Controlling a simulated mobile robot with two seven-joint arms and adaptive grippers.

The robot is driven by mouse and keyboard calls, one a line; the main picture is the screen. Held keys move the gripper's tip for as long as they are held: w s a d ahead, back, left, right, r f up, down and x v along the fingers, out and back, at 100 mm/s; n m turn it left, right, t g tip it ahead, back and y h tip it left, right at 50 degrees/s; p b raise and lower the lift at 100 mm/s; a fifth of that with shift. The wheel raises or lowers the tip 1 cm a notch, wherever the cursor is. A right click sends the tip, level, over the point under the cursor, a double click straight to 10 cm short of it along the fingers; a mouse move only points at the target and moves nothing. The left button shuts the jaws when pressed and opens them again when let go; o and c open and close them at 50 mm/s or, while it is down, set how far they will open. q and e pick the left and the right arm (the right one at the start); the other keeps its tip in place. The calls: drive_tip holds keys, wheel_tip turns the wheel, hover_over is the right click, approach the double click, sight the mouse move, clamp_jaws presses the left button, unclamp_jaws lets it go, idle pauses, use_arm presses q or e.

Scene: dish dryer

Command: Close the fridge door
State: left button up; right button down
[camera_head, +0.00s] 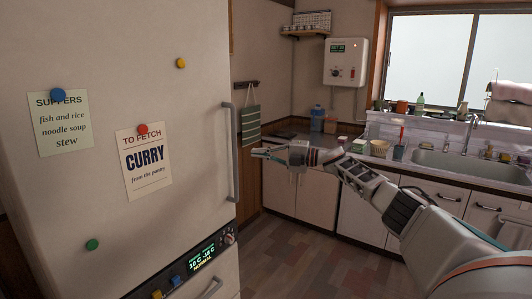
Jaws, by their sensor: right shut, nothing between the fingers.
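The pale fridge door (205,120) fills the left of the head view, its front facing me. Its long vertical grey handle (235,150) runs along the right edge. I see no clear gap at that edge, but cannot tell whether the door is fully shut. My right gripper (262,153) reaches in from the right, fingers pointing left. It is shut and empty, just right of the handle in the picture; whether it touches the handle or door edge is unclear. My left gripper is out of view.
A display panel (203,255) sits low on the fridge, above another handle (208,290). Notes and magnets are on the door. A counter with a sink (465,165) runs along the back and right. The tiled floor (290,255) is clear.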

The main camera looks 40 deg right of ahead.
use_arm(q)
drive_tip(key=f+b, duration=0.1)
drive_tip(key=b, duration=0.1)
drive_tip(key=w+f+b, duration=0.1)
drive_tip(key=b, duration=0.1)
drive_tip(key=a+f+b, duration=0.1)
drive_tip(key=b, duration=0.2)
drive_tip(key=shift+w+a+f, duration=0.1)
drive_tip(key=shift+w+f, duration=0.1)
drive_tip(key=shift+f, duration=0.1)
use_arm(e)
drive_tip(key=w+d, duration=0.1)
drive_tip(key=d, duration=0.5)
drive_tip(key=shift+w+d, duration=0.15)
drive_tip(key=shift+d, duration=0.05)
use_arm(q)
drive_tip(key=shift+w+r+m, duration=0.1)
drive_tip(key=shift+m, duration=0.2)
use_arm(e)
drive_tip(key=shift+r, duration=0.1)
